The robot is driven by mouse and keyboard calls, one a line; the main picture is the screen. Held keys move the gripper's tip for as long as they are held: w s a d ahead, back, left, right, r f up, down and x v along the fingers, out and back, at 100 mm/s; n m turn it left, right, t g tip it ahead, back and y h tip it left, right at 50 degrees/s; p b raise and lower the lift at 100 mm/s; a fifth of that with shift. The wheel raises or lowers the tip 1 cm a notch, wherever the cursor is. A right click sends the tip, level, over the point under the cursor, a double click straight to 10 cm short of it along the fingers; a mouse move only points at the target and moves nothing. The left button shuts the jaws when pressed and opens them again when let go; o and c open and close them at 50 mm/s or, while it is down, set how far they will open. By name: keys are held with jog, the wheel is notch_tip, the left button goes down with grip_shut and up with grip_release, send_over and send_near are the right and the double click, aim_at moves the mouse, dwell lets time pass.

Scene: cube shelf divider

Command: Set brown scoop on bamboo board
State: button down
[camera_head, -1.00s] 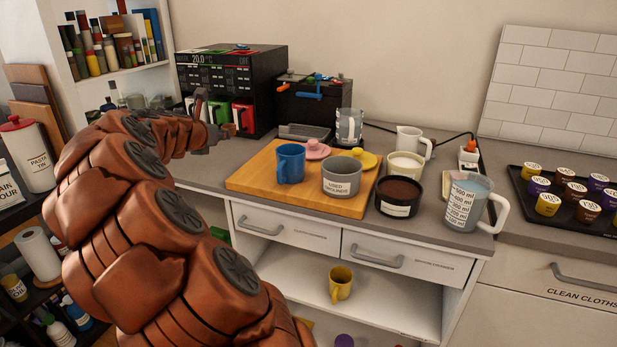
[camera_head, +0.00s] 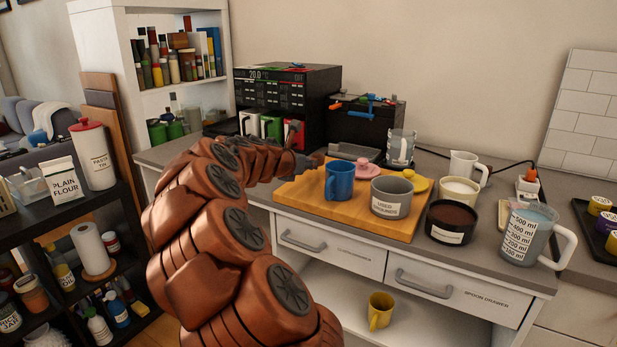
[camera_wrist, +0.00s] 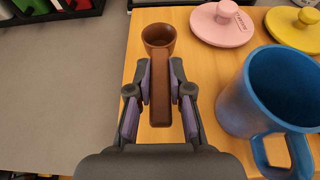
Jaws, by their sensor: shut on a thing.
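The brown scoop (camera_wrist: 158,38) is in my gripper (camera_wrist: 160,82), which is shut on its handle, with the cup end pointing away from the wrist. In the wrist view the scoop is over the left part of the bamboo board (camera_wrist: 205,85). I cannot tell whether it touches the board. In the head view my gripper (camera_head: 308,163) is at the back left corner of the board (camera_head: 300,202), and the scoop is small and hard to make out there.
The blue mug (camera_head: 339,181) stands close right of my gripper. The used-grounds bowl (camera_head: 391,196), pink lid (camera_head: 369,168) and yellow lid (camera_head: 418,183) are also on the board. A black machine (camera_head: 285,95) stands behind. The board's front left is bare.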

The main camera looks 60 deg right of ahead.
aim_at(308, 184)
jog(key=shift+f, duration=1.7)
jog(key=c, duration=1.1)
grip_release()
jog(key=shift+f, duration=0.1)
jog(key=shift+o, duration=0.2)
jog(key=shift+a+r, duration=0.25)
jog(key=v, duration=1.1)
jog(key=shift+a, duration=0.2)
jog(key=shift+r, duration=0.1)
